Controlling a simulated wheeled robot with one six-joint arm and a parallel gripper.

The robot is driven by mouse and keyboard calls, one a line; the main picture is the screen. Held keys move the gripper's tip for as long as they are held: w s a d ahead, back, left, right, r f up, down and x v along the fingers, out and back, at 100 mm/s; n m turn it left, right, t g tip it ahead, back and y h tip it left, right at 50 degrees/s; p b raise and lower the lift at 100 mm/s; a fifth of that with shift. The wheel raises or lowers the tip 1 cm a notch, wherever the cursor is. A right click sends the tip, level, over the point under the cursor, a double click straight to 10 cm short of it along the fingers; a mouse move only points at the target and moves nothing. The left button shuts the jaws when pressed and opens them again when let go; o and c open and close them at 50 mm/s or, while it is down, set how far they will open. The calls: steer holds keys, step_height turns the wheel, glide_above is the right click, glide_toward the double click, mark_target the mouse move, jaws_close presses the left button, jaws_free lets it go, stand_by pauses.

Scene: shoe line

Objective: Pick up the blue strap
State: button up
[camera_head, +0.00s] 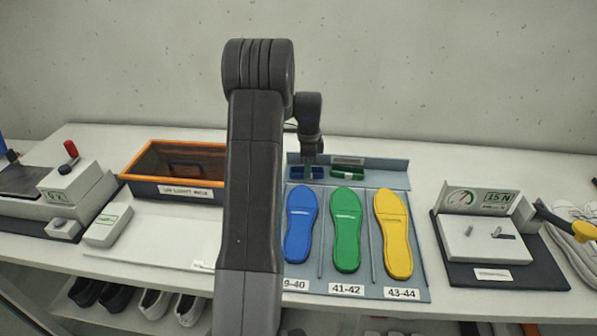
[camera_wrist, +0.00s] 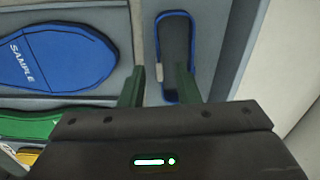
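The blue strap (camera_head: 296,173) lies in the back row of the grey tray, behind the blue insole. In the wrist view the strap (camera_wrist: 175,35) is a dark pad with a blue rim and a small light tab on its left edge. The right finger overlaps the strap's near end; the left finger is to the strap's left. I see nothing held; I cannot tell whether a finger touches the strap.
A green strap (camera_head: 347,173) lies right of the blue one. Blue (camera_head: 299,235), green (camera_head: 346,240) and yellow (camera_head: 397,245) insoles lie in front. An orange-rimmed bin (camera_head: 140,184) stands left, a 15 N gauge stand (camera_head: 480,240) right. My arm hides part of the table.

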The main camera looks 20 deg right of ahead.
steer(key=shift+f, duration=0.85)
steer(key=shift+c, duration=0.4)
jaws_close()
steer(key=shift+r, duration=0.1)
